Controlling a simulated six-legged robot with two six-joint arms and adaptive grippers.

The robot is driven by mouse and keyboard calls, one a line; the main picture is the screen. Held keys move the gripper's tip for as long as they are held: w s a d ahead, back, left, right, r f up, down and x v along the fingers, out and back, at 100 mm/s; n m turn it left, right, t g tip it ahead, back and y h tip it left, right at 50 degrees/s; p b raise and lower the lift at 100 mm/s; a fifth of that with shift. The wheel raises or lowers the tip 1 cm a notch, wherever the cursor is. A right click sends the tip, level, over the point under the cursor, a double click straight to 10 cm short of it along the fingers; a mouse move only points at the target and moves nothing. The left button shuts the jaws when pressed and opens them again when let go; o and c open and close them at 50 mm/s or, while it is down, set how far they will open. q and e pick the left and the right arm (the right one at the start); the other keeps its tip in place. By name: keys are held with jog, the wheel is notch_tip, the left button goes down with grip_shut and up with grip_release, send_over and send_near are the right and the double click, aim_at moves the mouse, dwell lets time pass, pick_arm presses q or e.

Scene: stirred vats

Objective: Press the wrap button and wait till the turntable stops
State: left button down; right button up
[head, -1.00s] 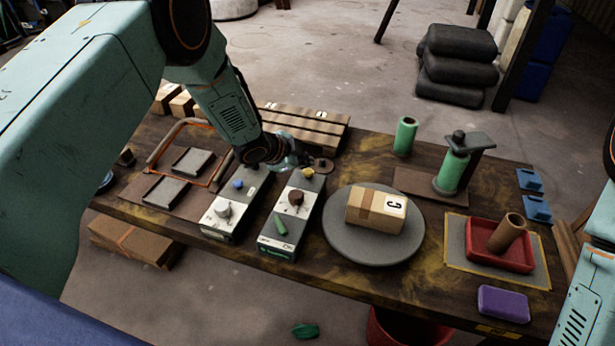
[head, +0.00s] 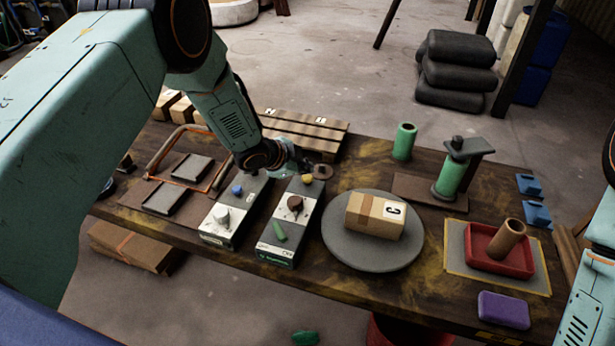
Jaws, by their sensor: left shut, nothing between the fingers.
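The other box (head: 218,240) has a blue button (head: 237,190) and a pale knob (head: 221,215). I cannot read which button is for wrap. My left gripper (head: 301,170) is shut and empty, just beside or above the yellow button; contact cannot be told. My right gripper is out of view.
Behind the boxes lies a wooden slatted pallet (head: 310,130). Green rolls (head: 404,141) stand at the back. A red tray (head: 480,259) with a brown tube, a purple block (head: 503,309) and blue clips (head: 537,209) lie at the right. My right arm edges in there.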

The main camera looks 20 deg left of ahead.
pick_arm(q)
jog(key=shift+s, duration=0.1)
dwell(0.3)
jog(key=shift+f+b, duration=0.3)
jog(key=shift+f, duration=0.15)
jog(key=shift+f+b, duration=0.4)
jog(key=shift+f, duration=0.2)
dwell(0.8)
jog(key=shift+r, duration=0.1)
jog(key=shift+r+p, duration=0.9)
jog(key=shift+r, duration=0.1)
